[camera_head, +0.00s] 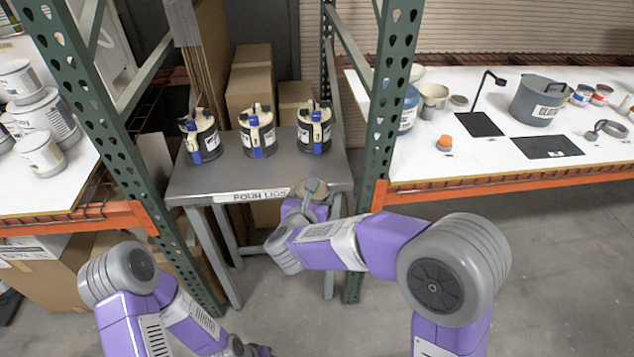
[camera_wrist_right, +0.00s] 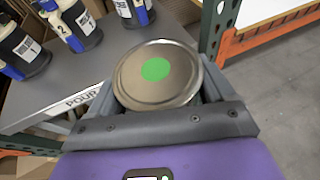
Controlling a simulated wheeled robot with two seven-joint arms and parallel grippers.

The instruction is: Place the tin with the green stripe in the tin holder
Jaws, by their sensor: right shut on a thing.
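My right gripper (camera_wrist_right: 157,82) is shut on a round metal tin (camera_wrist_right: 185,60). Its lid, with a green dot (camera_wrist_right: 157,69), faces the wrist camera. The tin's side is hidden there, so I see no stripe. In the head view the tin (camera_head: 311,188) is small, in my right gripper (camera_head: 309,199), at the front right edge of the grey table. My left gripper (camera_head: 260,350) is at the bottom edge of the head view, too cut off to tell open from shut. I cannot tell for certain which thing is the tin holder.
Several dark pots with blue and cream fittings, one being this middle pot (camera_head: 257,132), stand on the grey table (camera_head: 190,183). A green rack post (camera_head: 384,110) stands right of it. The right bench (camera_head: 425,165) holds a grey pot (camera_head: 540,100) and black mats (camera_head: 545,147).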

